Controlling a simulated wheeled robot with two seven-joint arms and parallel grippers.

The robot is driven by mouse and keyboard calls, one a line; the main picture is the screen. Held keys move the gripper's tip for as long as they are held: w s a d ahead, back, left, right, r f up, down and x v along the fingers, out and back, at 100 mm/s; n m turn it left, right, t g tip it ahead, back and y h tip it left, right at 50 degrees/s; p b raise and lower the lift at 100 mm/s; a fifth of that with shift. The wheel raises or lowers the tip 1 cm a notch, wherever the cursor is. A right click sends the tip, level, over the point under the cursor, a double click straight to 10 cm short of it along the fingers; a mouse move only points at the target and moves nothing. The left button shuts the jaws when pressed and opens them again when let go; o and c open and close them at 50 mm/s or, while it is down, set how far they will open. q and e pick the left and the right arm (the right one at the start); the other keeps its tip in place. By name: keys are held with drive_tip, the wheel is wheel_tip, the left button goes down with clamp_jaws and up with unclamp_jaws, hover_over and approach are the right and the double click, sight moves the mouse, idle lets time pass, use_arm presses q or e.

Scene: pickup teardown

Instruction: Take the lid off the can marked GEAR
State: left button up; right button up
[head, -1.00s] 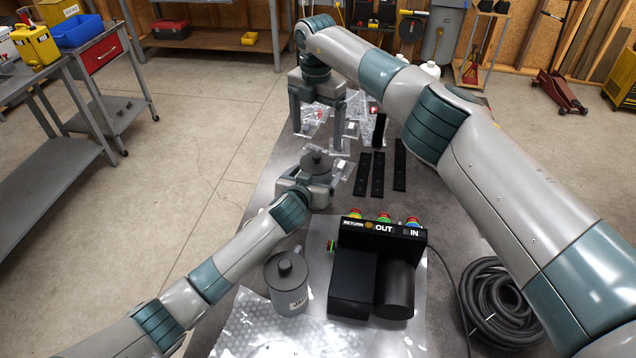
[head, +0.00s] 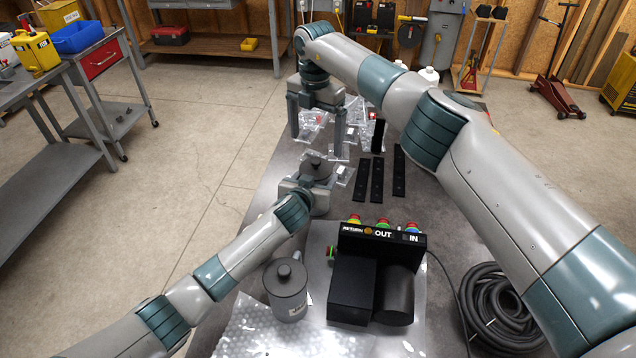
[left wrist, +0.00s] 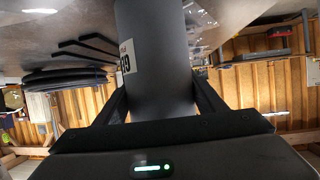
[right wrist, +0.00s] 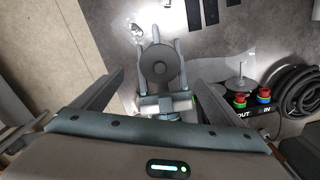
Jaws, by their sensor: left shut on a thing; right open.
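A dark grey can (head: 321,204) stands upright on the table with its round knobbed lid (head: 315,167) on top. My left gripper (head: 306,188) is shut around the can's body, below the lid. The can's side fills the middle of the left wrist view (left wrist: 158,65), with part of a white label I cannot fully read. My right gripper (head: 317,146) is open, pointing down above the lid; the lid (right wrist: 160,67) lies between its spread fingers in the right wrist view. A second lidded can (head: 287,292) with a handle stands nearer; its label is not clearly readable.
A black button box (head: 352,285) marked RETURN, OUT and IN stands right of the second can. Bubble wrap (head: 262,335) lies in front. Black strips (head: 377,180) and clear bags (head: 312,128) lie farther back. A hose coil (head: 495,305) is at right.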

sight(317, 162)
drive_tip(key=shift+n, duration=0.3)
drive_tip(key=shift+s+d+r+n+t, duration=0.1)
drive_tip(key=shift+r+n+t, duration=0.1)
drive_tip(key=shift+n, duration=0.4)
drive_tip(key=shift+d+r+n+t, duration=0.1)
drive_tip(key=shift+n+t, duration=0.1)
drive_tip(key=shift+n, duration=0.4)
drive_tip(key=n, duration=0.2)
drive_tip(key=shift+s+d+r+n+y, duration=0.2)
drive_tip(key=shift+s+r+n+y, duration=0.1)
drive_tip(key=shift+n, duration=0.1)
drive_tip(key=s+r+n, duration=0.1)
drive_tip(key=n, duration=0.1)
drive_tip(key=s+d+n+t, duration=0.1)
drive_tip(key=n, duration=0.1)
drive_tip(key=s+r+n+t+y, duration=0.1)
drive_tip(key=n, duration=0.1)
drive_tip(key=shift+d+r+n, duration=0.2)
drive_tip(key=shift+r+n, duration=0.1)
drive_tip(key=shift+n, duration=0.1)
drive_tip(key=shift+f, duration=0.15)
drive_tip(key=shift+x, duration=5.9)
drive_tip(key=shift+w+a, duration=0.1)
drive_tip(key=shift+w, duration=0.05)
drive_tip(key=c, duration=1.2)
